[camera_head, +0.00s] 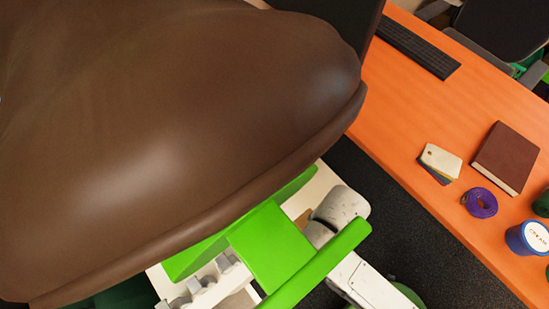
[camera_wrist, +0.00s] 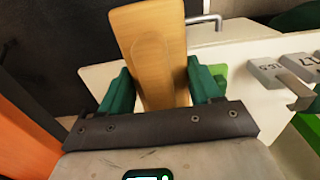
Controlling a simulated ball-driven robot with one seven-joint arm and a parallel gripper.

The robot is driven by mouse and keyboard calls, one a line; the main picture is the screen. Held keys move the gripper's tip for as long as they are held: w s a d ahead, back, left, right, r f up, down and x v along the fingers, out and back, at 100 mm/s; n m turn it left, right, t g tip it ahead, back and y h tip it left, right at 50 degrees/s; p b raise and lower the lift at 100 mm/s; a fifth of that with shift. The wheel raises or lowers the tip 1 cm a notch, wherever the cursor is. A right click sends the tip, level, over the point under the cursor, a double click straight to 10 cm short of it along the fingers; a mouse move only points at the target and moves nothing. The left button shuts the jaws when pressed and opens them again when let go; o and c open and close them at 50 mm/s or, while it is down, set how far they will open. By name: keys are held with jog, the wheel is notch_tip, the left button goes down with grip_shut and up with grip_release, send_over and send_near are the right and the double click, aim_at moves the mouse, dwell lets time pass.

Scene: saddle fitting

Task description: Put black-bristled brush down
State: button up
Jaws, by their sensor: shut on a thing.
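In the wrist view, my gripper (camera_wrist: 160,82) has its two green fingers on either side of a light wooden piece, the brush (camera_wrist: 149,32). It is shut on this wood, which points away from the wrist. The black bristles are not visible, so I cannot tell which way they face. The brush is over or in front of a pale panel (camera_wrist: 100,78); whether it touches the panel is unclear.
A large brown leather saddle (camera_head: 180,130) fills much of the head view. An orange table (camera_head: 420,110) holds a keyboard (camera_head: 418,46), book (camera_head: 506,156), tags (camera_head: 440,160), purple roll (camera_head: 480,202) and blue tin (camera_head: 528,238). Grey numbered blocks (camera_wrist: 272,72) and a metal hook (camera_wrist: 205,20) sit near the brush.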

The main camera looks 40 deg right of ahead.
jog(key=w+f, duration=0.3)
jog(key=w, duration=0.1)
jog(key=w+f, duration=0.3)
jog(key=w, duration=0.2)
jog(key=w+f, duration=0.3)
jog(key=w, duration=0.1)
jog(key=shift+w+b, duration=0.2)
jog(key=shift+b, duration=0.15)
jog(key=shift+w+f, duration=0.15)
jog(key=shift+f, duration=0.05)
jog(key=shift+w+f, duration=0.1)
jog(key=shift+f, duration=1.55)
jog(key=shift+f+b, duration=0.15)
jog(key=shift+b, duration=0.15)
jog(key=o, duration=1.3)
jog(key=shift+c, duration=0.2)
